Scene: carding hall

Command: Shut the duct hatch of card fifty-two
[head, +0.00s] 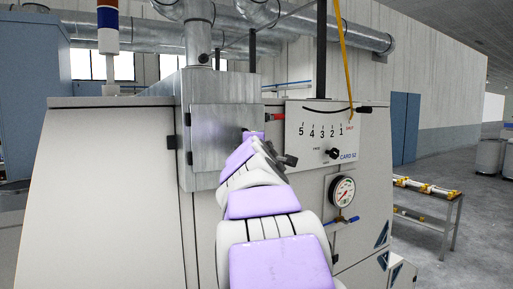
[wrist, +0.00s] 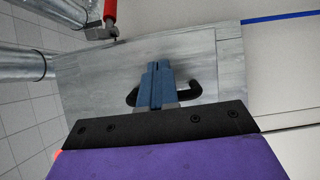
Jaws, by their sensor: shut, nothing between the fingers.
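The duct hatch (head: 218,135) is a grey metal door on the metal duct box above card fifty-two, with black hinges at its left. It looks flush or nearly flush with the box; I cannot tell whether a small gap remains. My gripper (wrist: 157,78) is shut and empty, its blue fingertips against or just in front of the hatch face (wrist: 90,85). A black handle (wrist: 197,90) shows on both sides of the fingers, partly hidden by them. A red-handled latch (head: 275,117) is at the box's right; a red grip (wrist: 110,12) shows in the wrist view. My arm hides the hatch's lower right.
A panel marked CARD 52 (head: 325,133) with a scale and knob is right of the hatch. Below it are a gauge (head: 342,190) and a blue-handled valve (head: 343,221). Round ducts (head: 270,20) run above. A rack (head: 428,195) stands right, with open floor beyond.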

